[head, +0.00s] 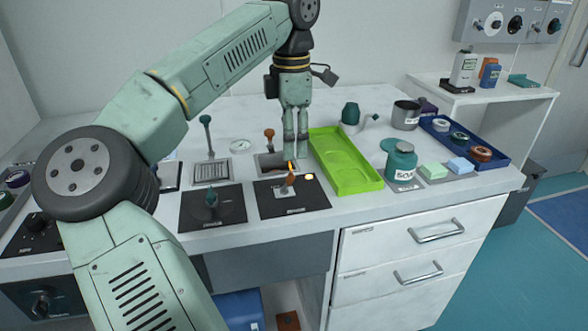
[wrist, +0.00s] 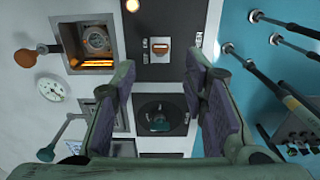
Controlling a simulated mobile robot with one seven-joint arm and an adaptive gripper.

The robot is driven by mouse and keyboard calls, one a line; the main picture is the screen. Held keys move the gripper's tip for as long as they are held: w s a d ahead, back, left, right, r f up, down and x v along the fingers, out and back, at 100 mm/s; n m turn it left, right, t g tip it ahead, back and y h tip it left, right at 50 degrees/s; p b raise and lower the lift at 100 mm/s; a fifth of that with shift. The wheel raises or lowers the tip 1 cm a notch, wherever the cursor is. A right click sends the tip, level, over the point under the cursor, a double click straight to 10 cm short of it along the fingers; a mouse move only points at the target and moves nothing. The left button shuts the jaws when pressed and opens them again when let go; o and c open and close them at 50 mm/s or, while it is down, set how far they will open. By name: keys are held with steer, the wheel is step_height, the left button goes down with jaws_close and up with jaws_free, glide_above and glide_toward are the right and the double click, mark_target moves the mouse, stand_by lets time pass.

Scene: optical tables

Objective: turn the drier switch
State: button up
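A black panel (head: 318,201) near the front edge carries an orange switch (head: 289,180) and a lit yellow lamp. In the wrist view the orange switch (wrist: 162,53) shows beyond the fingers, in a pale plate. A second black panel to its left carries a dark green knob (head: 211,197), which also shows in the wrist view (wrist: 159,124). My gripper (head: 295,153) points down above the glowing chamber and panel area. Its fingers (wrist: 160,85) are spread with nothing between them.
A glowing chamber (wrist: 88,46) with an orange-handled lever is beside the switch panel. A green tray (head: 345,170) stands close to the right of my gripper. A green-knobbed lever (head: 206,122) rises at left.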

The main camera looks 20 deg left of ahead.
mark_target(292, 173)
step_height(292, 173, down, 7)
steer(key=shift+f+p, duration=0.2)
steer(key=shift+p, duration=0.15)
steer(key=shift+c, duration=0.4)
jaws_close()
